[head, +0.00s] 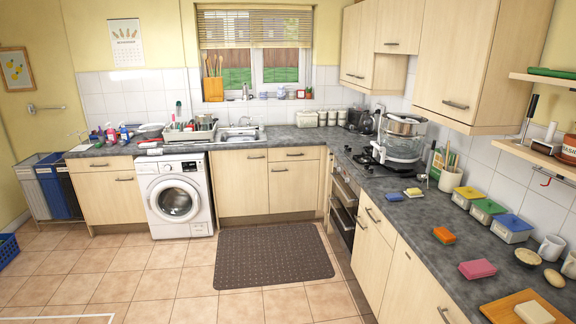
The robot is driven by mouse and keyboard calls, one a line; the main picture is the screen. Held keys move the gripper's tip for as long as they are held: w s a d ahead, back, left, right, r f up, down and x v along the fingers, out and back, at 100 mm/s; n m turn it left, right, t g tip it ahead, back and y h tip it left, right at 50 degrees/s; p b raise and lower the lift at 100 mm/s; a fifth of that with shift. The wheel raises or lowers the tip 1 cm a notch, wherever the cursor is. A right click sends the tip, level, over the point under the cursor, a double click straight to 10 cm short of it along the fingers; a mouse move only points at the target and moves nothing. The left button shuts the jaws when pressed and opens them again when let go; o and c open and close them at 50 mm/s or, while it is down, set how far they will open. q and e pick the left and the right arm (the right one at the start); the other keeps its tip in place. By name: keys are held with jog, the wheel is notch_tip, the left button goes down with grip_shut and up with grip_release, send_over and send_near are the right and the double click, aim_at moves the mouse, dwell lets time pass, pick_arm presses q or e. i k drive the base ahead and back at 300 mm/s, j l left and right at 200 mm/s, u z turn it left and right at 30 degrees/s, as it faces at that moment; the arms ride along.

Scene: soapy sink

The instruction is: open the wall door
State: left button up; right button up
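The pale wood wall cabinets hang at the upper right in the head view. The nearest wall door (468,60) is large and looks shut, with a bar handle (456,105) near its lower edge. Left of it is a shorter wall door (399,25) with its own bar handle (391,43), also looking shut. Further back, beside the window, is another wall door (357,40) with a handle (355,76) low down; it looks shut too. Which of these the task means, I cannot tell. Neither of my grippers is in view.
A dark worktop (420,215) runs below the cabinets, holding a clear steamer (400,140), sponges, lidded tubs and mugs. Wooden shelves (545,155) stick out at the right. A washing machine (175,197) stands at the back. The tiled floor around the brown mat (272,255) is clear.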

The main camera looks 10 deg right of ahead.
aim_at(456, 37)
jog(key=i+z, duration=0.35)
jog(key=i, duration=0.2)
jog(key=i+j+z, duration=0.2)
jog(key=i+z, duration=0.15)
jog(key=i, duration=0.15)
jog(key=i+j+z, duration=0.35)
jog(key=i, duration=0.2)
